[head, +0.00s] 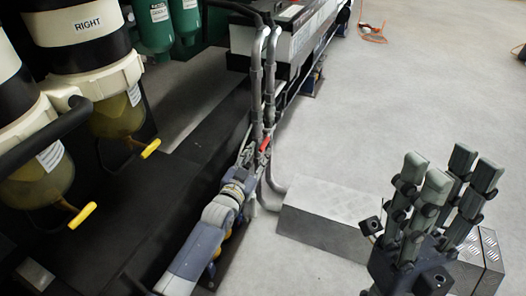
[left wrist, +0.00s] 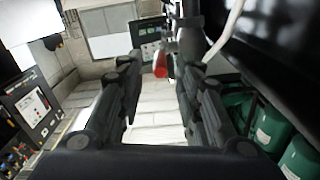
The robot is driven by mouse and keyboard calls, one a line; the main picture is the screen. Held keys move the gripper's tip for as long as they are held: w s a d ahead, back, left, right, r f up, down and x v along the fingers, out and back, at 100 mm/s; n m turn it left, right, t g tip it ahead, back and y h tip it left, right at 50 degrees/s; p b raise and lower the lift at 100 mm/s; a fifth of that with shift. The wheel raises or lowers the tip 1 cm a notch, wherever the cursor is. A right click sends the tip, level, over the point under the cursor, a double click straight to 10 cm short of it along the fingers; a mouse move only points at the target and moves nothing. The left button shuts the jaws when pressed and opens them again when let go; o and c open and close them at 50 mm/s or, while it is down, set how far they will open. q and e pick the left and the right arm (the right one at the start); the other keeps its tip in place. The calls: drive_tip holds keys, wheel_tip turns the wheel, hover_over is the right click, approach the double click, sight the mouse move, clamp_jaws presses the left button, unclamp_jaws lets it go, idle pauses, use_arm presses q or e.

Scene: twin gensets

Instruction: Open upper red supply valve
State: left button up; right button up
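The red valve handle (head: 265,145) is small and sits by the grey pipes (head: 258,90) in the middle of the head view. My left gripper (head: 246,158) is right beside it, coming from below. In the left wrist view the red handle (left wrist: 160,66) shows in the gap between the two dark fingers of my left gripper (left wrist: 158,72). The fingers stand apart, with light floor visible between them. Contact with the handle cannot be told. The valve body is mostly hidden. My right gripper (head: 447,180) is open and empty at the lower right, fingers pointing up.
Filter bowls with yellow levers (head: 150,148) and a "RIGHT" label (head: 88,24) stand at the left. A metal step box (head: 330,218) lies on the floor near my right gripper. A battery-like unit (head: 300,28) is behind the pipes. Open floor (head: 420,90) is to the right.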

sight(263, 145)
use_arm(q)
drive_tip(key=shift+b+x, duration=0.85)
drive_tip(key=shift+x, duration=1.55)
clamp_jaws()
